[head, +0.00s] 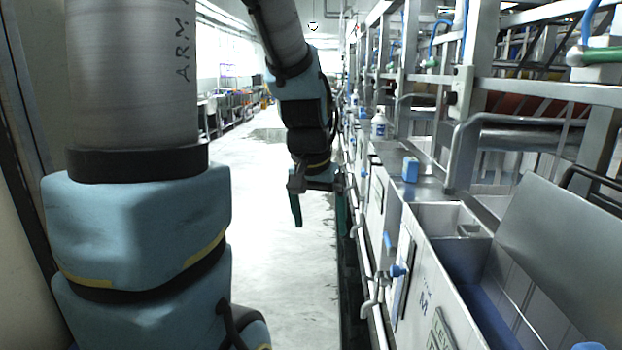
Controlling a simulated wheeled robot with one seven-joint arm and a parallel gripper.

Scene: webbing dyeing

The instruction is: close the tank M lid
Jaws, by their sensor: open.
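Tank M (425,270) stands at the lower right, with a blue "M" on its pale front. Its top is open and dark blue shows inside. A grey metal lid panel (560,240) is tilted up at the tank's right side; its right part is cut off by the frame. My gripper (319,215) hangs fingers down over the aisle, left of the tank and farther off. Its two green fingers are apart with nothing seen between them. It is clear of the lid and the tank.
A blue block (410,169) and a white bottle (379,125) stand on the machine's ledge beyond the tank. Blue-handled taps (397,270) and pipes stick out from the front. Metal rails (530,85) run above right. The aisle floor (270,260) is clear.

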